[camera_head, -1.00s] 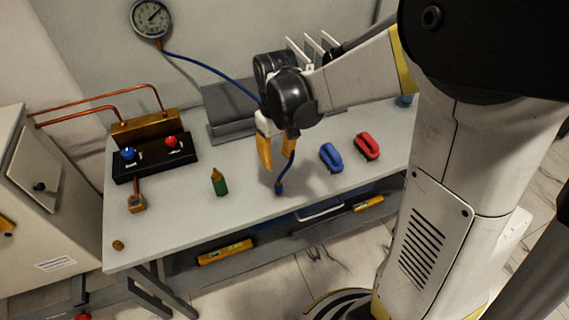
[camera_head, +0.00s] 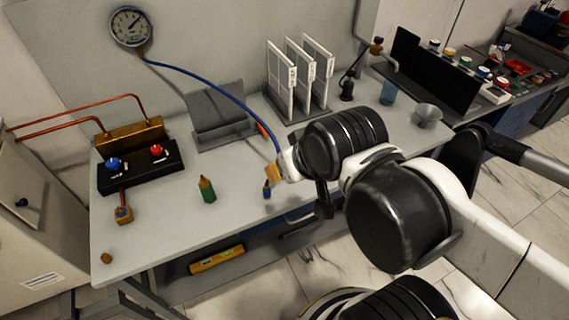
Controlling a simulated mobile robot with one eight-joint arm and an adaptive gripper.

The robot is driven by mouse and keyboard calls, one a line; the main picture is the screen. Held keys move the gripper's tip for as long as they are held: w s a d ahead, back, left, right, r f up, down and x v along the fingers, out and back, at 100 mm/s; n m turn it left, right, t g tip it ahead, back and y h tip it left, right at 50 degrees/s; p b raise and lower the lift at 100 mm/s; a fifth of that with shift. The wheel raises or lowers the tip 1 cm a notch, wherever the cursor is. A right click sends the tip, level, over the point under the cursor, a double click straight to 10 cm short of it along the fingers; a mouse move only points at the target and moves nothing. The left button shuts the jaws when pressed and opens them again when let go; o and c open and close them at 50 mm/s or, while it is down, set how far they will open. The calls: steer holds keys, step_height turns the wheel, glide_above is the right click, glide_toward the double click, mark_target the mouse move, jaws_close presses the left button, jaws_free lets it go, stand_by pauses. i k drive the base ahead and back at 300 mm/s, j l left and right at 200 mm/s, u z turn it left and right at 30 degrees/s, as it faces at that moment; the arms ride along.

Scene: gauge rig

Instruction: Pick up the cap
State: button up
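A small round brass piece (camera_head: 107,258), which looks like the cap, lies alone at the front left corner of the grey table (camera_head: 150,240). My gripper (camera_head: 274,173) is above the middle of the table, well to the right of the cap and apart from it. I cannot tell how far apart the fingers are.
A brass fitting (camera_head: 123,214) sits below the black valve block (camera_head: 140,175). White panels (camera_head: 300,75) stand behind.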

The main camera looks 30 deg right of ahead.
mark_target(106, 258)
steer(key=u, duration=1.45)
